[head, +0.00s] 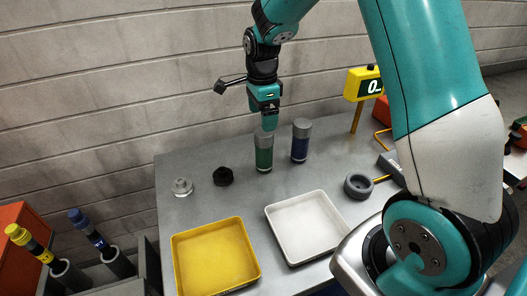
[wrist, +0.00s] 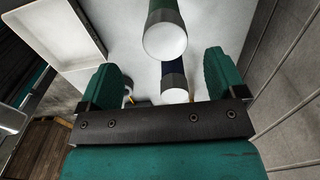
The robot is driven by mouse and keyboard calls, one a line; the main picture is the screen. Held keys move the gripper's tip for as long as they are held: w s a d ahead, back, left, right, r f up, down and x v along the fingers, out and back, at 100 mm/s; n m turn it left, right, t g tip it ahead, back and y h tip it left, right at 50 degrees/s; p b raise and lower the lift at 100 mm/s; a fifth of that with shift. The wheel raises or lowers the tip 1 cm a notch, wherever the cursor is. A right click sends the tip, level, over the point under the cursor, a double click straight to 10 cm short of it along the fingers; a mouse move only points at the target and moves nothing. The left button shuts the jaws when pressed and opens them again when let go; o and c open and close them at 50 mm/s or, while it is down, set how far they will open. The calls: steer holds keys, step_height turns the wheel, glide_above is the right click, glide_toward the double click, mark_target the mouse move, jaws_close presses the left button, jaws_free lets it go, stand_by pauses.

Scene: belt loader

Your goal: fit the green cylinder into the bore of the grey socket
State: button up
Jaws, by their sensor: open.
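The green cylinder (head: 264,158) stands upright on the grey table, with a grey top. My gripper (head: 268,124) is directly above it in the head view, pointing down; whether it touches the top I cannot tell. In the wrist view the green cylinder (wrist: 163,10) shows its pale end at the top of the picture, beyond the open jaws (wrist: 163,76). Nothing is held. The grey socket (head: 359,186), a short round ring with a dark bore, sits on the table to the right. Its bore looks empty.
A blue cylinder (head: 300,146) with a grey top stands close right of the green one. A black knob (head: 223,176) and a pale knob (head: 182,187) are left. A yellow tray (head: 176,262) and a white tray (head: 281,237) lie in front. A yellow display (head: 362,83) stands behind.

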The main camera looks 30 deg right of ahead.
mark_target(264, 138)
step_height(264, 138, down, 3)
steer(key=shift+f, duration=0.1)
steer(key=shift+w+d+f+p, duration=0.1)
steer(key=shift+d+f+p, duration=0.1)
steer(key=shift+f+p, duration=0.85)
steer(key=shift+w+d+f+p, duration=0.15)
steer(key=shift+f+p, duration=0.25)
steer(key=shift+f, duration=1.25)
jaws_close()
